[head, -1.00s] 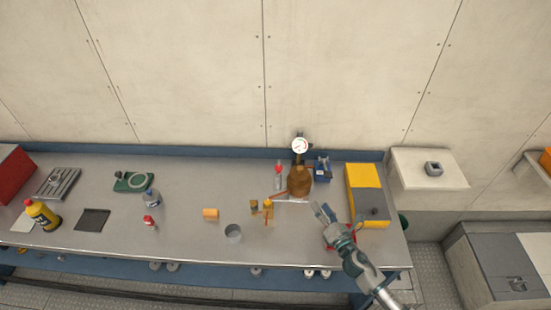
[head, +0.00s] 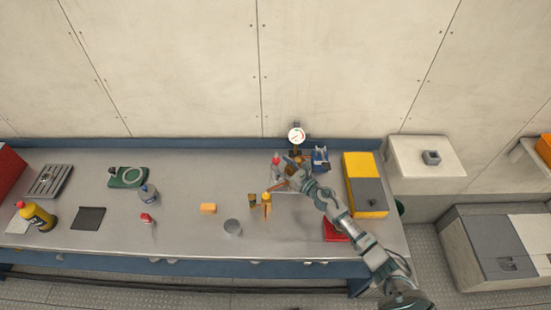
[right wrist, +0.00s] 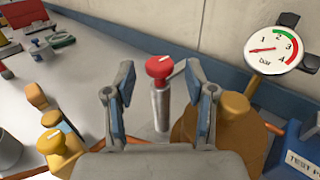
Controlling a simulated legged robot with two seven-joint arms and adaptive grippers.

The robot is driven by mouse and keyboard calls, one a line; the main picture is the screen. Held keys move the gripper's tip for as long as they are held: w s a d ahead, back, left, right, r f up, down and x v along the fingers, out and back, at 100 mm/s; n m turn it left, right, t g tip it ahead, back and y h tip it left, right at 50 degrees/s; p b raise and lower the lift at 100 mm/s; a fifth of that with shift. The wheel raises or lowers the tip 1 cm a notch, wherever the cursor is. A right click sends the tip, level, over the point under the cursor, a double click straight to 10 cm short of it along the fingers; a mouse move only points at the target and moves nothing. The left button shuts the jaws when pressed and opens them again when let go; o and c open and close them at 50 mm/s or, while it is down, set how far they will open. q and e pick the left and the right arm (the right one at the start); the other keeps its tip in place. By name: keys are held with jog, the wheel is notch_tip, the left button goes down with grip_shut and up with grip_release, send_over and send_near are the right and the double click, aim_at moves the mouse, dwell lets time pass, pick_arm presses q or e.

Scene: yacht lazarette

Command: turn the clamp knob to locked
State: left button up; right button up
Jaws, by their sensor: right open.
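A red knob with a white mark on its top (right wrist: 159,68) stands upright on a grey post (right wrist: 160,108) in the right wrist view. It also shows in the head view (head: 276,159), just left of my right gripper. My right gripper (right wrist: 160,84) is open, with one blue-padded finger on each side of the knob and visible gaps between. In the head view the right gripper (head: 287,166) reaches over the back of the bench. I see no label saying which knob is the clamp knob. My left gripper is out of view.
A brass-coloured body (right wrist: 222,130) stands close right of the knob, below a pressure gauge (right wrist: 273,50). A yellow knob (right wrist: 52,142) is at lower left. A blue box (head: 320,158) and a yellow-grey case (head: 365,195) stand to the right. The bench's left middle has free room.

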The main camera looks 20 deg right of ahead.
aim_at(276, 159)
jog(key=shift+x, duration=1.2)
jog(key=shift+w+a, duration=0.1)
jog(key=shift+w, duration=0.35)
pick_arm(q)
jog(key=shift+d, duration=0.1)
pick_arm(e)
jog(key=shift+c, duration=0.3)
jog(key=shift+s, duration=0.1)
grip_shut()
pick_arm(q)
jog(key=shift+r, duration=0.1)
